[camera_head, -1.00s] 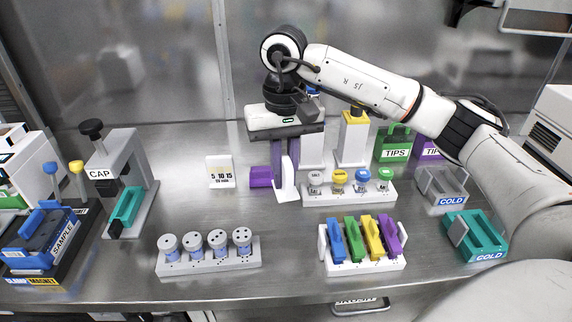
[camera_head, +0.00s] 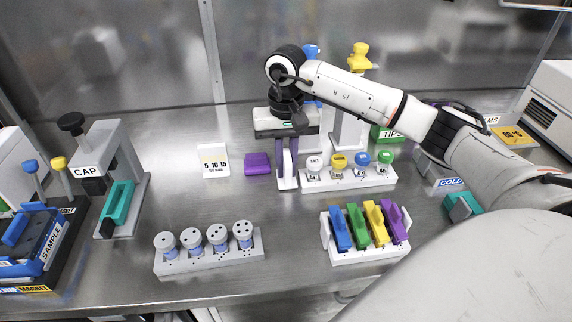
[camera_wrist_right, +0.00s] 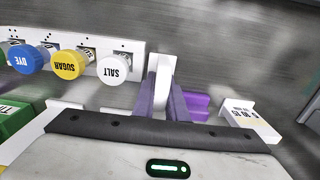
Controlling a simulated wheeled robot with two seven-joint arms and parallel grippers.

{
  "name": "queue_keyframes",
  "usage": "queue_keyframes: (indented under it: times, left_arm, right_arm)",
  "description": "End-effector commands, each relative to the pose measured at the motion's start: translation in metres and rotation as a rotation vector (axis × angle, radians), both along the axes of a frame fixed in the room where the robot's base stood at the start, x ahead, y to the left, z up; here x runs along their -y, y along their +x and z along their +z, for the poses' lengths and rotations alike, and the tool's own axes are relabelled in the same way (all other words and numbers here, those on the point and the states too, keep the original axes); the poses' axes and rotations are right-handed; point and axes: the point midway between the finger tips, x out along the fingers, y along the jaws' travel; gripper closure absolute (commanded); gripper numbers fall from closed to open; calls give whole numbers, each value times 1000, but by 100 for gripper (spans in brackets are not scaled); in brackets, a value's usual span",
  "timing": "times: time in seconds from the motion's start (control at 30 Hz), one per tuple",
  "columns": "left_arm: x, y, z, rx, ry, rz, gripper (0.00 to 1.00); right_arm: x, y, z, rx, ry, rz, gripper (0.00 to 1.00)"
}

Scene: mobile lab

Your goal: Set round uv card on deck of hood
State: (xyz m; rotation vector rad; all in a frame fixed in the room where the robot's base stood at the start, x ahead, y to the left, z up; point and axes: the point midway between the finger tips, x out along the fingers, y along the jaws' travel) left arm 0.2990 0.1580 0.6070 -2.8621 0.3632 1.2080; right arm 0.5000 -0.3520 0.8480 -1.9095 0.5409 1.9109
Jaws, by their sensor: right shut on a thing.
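A white upright piece with a rounded top and a small foot (camera_head: 287,172), which I take for the round uv card, stands between the purple fingers of my right gripper (camera_head: 288,156). The gripper points down and is shut on it. In the right wrist view the white card (camera_wrist_right: 162,80) shows between the purple fingers (camera_wrist_right: 160,100). Its foot is at or very near the steel deck of the hood (camera_head: 210,207); I cannot tell whether it touches. My left gripper is not in view.
A purple block (camera_head: 257,163) and a "5 10 15" sign (camera_head: 214,160) stand left of the card. A white rack with several capped bottles (camera_head: 345,181) is close on its right. Bare deck lies in front, before a vial rack (camera_head: 208,257) and a coloured-strip rack (camera_head: 368,254).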

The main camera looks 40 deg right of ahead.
Motion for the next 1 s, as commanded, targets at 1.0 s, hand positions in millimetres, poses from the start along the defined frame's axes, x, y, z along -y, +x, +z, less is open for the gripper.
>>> queue_keyframes:
  times: [1.0]
  left_arm:
    - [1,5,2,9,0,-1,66]
  right_arm:
    - [0,2,32,7,0,-1,80]
